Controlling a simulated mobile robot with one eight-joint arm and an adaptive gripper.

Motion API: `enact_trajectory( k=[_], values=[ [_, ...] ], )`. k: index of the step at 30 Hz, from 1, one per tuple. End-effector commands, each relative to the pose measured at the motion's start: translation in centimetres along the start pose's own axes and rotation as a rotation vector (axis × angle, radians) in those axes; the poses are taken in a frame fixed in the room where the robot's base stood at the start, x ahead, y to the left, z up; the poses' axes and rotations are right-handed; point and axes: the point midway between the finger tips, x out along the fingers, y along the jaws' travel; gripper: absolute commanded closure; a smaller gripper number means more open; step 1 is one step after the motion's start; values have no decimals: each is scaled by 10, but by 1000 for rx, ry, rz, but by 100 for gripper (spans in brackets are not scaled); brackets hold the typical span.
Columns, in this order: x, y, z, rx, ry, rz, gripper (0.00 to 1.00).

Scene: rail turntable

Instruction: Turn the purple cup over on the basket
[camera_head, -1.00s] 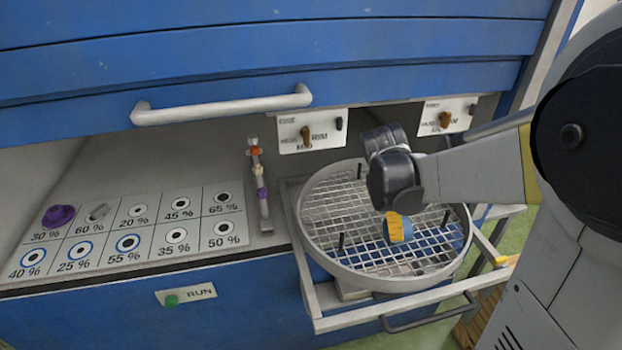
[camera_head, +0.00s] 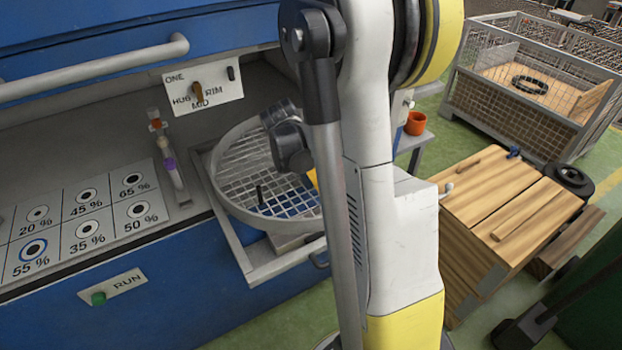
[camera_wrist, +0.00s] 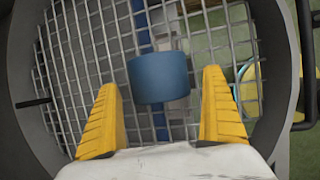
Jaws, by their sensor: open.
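The round mesh basket (camera_head: 233,149) sits on a pulled-out drawer, partly behind my arm; its mesh fills the wrist view (camera_wrist: 62,75). No purple cup is in view now. A blue cylinder (camera_wrist: 158,77) shows over the mesh in the wrist view, its openings not visible. My gripper (camera_wrist: 160,84) is open, with its yellow fingers apart on either side of the cylinder. In the head view my arm hides the cylinder and most of the fingers.
A panel of percent-marked sockets (camera_head: 62,234) lies left of the basket, beside a slim rail with coloured pieces (camera_head: 168,160). A blue hood with a grey handle (camera_head: 95,72) overhangs. An orange cup (camera_head: 416,123), wooden crate (camera_head: 500,200) and wire cage (camera_head: 530,85) stand right.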

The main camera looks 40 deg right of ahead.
Motion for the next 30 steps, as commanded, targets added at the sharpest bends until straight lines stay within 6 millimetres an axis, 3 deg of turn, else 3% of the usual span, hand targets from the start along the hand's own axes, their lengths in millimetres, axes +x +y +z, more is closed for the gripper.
enact_trajectory(
  k=[3, 9, 15, 18, 25, 30],
  values=[
    [15, 0, -1, 0, 0, 0, 4],
    [13, 0, 0, 0, 0, 0, 4],
    [13, 0, 0, 0, 0, 0, 65],
    [13, 0, 0, 0, 0, 0, 69],
    [11, 1, 0, 0, 0, 0, 70],
    [-2, 3, 6, 0, 0, 0, 70]
  ],
)
